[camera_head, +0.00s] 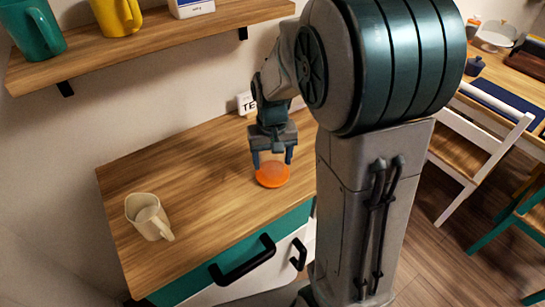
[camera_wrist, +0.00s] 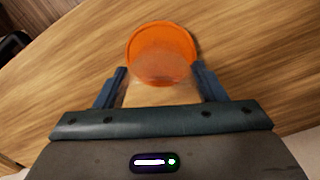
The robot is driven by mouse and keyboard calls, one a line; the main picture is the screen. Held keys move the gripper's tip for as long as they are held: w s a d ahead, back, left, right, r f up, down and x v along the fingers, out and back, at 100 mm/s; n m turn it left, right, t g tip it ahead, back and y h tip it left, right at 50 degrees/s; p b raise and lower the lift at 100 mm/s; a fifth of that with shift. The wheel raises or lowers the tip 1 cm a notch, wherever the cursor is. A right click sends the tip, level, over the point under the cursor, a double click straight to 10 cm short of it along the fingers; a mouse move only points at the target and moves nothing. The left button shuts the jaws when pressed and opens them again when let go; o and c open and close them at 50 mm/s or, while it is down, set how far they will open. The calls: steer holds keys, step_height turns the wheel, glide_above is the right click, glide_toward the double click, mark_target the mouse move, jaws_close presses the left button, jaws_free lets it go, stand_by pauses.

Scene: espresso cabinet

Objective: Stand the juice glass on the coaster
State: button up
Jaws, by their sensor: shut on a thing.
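The coaster (camera_head: 272,176) is a flat round orange disc on the wooden cabinet top. It also shows at the top middle of the wrist view (camera_wrist: 160,33). My gripper (camera_head: 272,160) points down just above and behind the coaster. In the wrist view its two fingers (camera_wrist: 161,80) are apart, on either side of the clear juice glass (camera_wrist: 161,73), and grip it. The glass is see-through, and its outline overlaps the near part of the coaster. In the head view the glass is hard to make out. I cannot tell whether its base touches the coaster.
A cream mug (camera_head: 148,216) stands at the left of the cabinet top (camera_head: 190,165), holding something pale. A small white sign (camera_head: 246,103) stands at the back near the wall. A shelf (camera_head: 150,38) with teal and yellow mugs hangs above. The wood between mug and coaster is clear.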

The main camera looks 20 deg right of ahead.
steer(key=o, duration=1.1)
steer(key=shift+f, duration=0.1)
steer(key=shift+o, duration=0.2)
step_height(320, 180, up, 12)
steer(key=p, duration=0.1)
steer(key=s+f+t, duration=0.2)
steer(key=s+f, duration=0.1)
steer(key=s, duration=1.1)
steer(key=shift+n+t, duration=0.3)
steer(key=shift+t, duration=0.1)
